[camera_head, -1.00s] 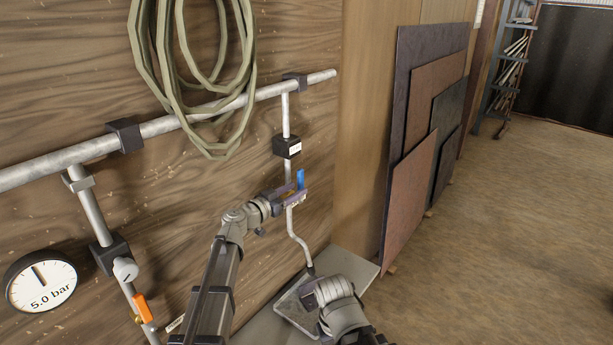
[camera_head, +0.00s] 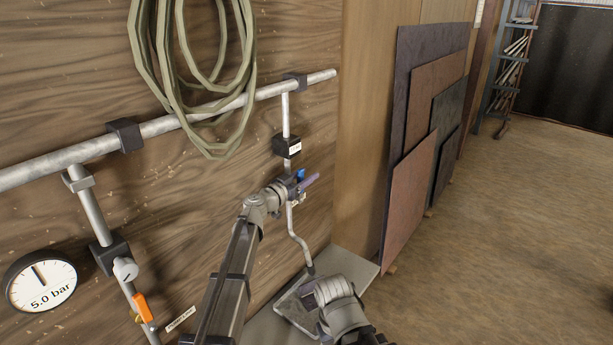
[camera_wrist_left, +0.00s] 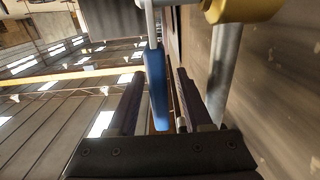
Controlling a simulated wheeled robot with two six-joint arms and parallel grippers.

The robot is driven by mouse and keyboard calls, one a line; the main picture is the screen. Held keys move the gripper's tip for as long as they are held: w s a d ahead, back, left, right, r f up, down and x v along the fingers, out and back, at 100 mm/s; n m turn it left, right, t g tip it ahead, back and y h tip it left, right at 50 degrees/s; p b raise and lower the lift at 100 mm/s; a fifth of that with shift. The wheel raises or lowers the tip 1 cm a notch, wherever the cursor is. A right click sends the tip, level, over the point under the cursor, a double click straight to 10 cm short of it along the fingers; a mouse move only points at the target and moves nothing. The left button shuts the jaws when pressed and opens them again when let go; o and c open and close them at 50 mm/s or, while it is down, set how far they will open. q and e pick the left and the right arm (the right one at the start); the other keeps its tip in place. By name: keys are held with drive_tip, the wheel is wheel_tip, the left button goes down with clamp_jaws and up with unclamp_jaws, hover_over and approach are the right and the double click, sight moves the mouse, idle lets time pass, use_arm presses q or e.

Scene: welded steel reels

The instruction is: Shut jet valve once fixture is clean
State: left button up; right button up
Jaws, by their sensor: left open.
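The jet valve's blue lever (camera_head: 300,174) is on the thin drop pipe below a black block; the gripper partly hides it in the head view. In the left wrist view the blue lever (camera_wrist_left: 157,90) hangs between my fingers, beside a brass-coloured part (camera_wrist_left: 229,9). My left gripper (camera_head: 309,182) is open around the lever; I cannot tell whether either finger touches it. The thin pipe (camera_head: 299,240) bends down to the dark fixture (camera_head: 293,308) on a grey ledge. My right wrist covers part of the fixture, and my right gripper's jaws cannot be made out.
A gauge (camera_head: 40,283) reading 5.0 bar and an orange handle (camera_head: 143,307) are at left. A hose coil (camera_head: 196,80) hangs over the main pipe (camera_head: 75,152). Sheets (camera_head: 408,190) lean on the wall at right. The floor beyond is clear.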

use_arm(q)
drive_tip(key=shift+w+d, duration=0.15)
drive_tip(key=shift+w, duration=0.1)
drive_tip(key=shift+s, duration=0.1)
clamp_jaws()
idle(1.2)
